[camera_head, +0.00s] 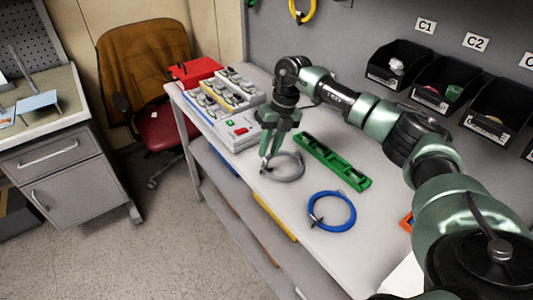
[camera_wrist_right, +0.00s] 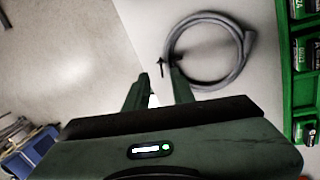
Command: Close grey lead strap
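The grey lead (camera_head: 301,166) lies coiled in a ring on the light bench top, near its front edge. In the right wrist view the coil (camera_wrist_right: 247,45) lies just beyond and right of my fingertips. A small dark piece at the coil's left side, possibly the strap (camera_wrist_right: 162,67), shows near the fingertips; whether it is open or closed cannot be told. My right gripper (camera_head: 267,161) points down at the coil's left edge. In the wrist view its fingers (camera_wrist_right: 159,78) are apart with a narrow gap and nothing clearly between them. My left gripper is not in view.
A blue coiled lead (camera_head: 353,212) lies to the front right. A green tray (camera_head: 332,161) sits just behind the grey coil. Black bins (camera_head: 398,66) line the back.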

